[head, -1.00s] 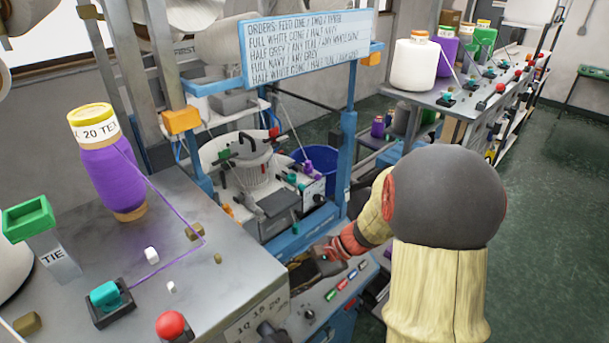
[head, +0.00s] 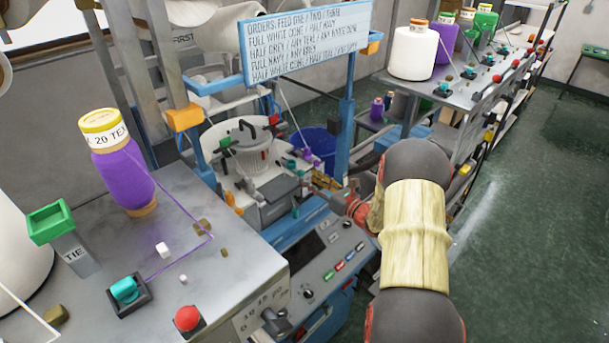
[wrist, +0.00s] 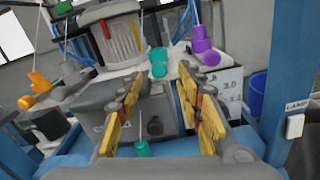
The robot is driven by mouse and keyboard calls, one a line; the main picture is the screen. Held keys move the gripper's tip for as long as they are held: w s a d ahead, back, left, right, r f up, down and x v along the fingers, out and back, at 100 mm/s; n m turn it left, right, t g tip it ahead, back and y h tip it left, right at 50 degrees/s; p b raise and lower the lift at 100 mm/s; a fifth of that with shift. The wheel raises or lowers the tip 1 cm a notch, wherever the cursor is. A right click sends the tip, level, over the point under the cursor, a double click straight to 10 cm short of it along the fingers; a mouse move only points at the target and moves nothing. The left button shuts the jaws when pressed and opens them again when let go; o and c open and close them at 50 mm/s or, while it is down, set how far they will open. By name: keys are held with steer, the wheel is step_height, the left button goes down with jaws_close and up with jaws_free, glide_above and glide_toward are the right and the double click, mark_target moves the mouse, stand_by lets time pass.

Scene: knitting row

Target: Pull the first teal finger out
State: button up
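Two teal pieces show in the wrist view. A short teal finger (wrist: 158,62) stands on the machine beyond my fingertips, left of a purple finger (wrist: 207,52). A teal knob (wrist: 143,148) on a thin rod is lower and nearer, between my fingers. I cannot tell which is the first. In the head view, teal shows on the knitting machine (head: 291,163) and at its front edge (head: 295,212). My gripper (wrist: 163,88) has yellow-padded fingers spread apart, with nothing held between them. It points at the machine, apart from the far teal finger as far as I can see.
A blue post (wrist: 290,75) stands close on the right. An orange guide (wrist: 35,88) is at the left. In the head view, a near table (head: 215,265) bears a purple yarn cone (head: 123,180) and a teal knob (head: 125,290). Green floor (head: 510,230) is open at right.

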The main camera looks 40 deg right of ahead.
mark_target(303, 174)
steer(key=shift+w+a, duration=0.15)
steer(key=shift+w, duration=0.8)
steer(key=shift+w+a, duration=0.15)
steer(key=shift+w, duration=0.75)
steer(key=shift+c, duration=0.4)
jaws_close()
